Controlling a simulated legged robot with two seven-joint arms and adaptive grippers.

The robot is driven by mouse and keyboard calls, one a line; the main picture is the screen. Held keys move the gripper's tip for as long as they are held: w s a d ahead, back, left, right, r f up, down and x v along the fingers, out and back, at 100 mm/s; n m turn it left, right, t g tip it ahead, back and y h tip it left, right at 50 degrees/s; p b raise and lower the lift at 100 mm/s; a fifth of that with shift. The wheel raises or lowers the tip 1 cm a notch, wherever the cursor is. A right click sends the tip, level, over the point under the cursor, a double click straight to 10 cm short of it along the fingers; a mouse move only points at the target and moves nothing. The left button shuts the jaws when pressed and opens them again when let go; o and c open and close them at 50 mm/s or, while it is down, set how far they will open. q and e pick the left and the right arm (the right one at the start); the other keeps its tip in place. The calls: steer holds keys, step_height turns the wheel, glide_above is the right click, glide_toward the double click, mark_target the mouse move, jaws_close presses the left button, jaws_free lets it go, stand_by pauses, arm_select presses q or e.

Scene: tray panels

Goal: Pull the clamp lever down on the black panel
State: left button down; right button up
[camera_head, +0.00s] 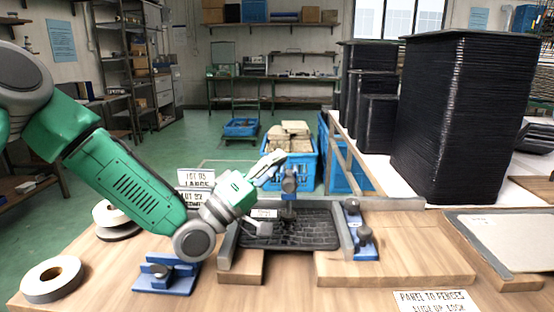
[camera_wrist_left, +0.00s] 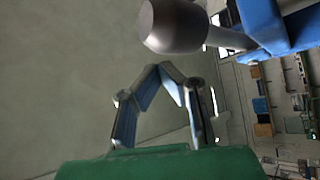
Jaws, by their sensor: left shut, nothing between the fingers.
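The black panel (camera_head: 305,236) lies flat in a wooden and grey metal fixture on the table. A blue and grey clamp (camera_head: 289,185) stands upright at its far edge, partly behind my left gripper. In the left wrist view, a rounded grey knob (camera_wrist_left: 178,27) on a metal rod, likely the clamp lever, runs to a blue bracket (camera_wrist_left: 280,25). My left gripper (camera_head: 279,157) is beside the clamp's top. Its fingertips (camera_wrist_left: 158,68) meet, empty, just below the knob in that view, with a visible gap. My right gripper is out of view.
Blue clamps stand at the fixture's left (camera_head: 166,273) and right (camera_head: 360,235). Tape rolls (camera_head: 52,279) lie at the table's left. Tall stacks of black trays (camera_head: 460,115) stand at the back right. A grey panel (camera_head: 505,240) lies at the right edge.

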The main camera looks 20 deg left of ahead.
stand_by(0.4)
arm_select(q)
step_height(320, 180, up, 10)
stand_by(0.5)
steer(key=shift+f, duration=0.1)
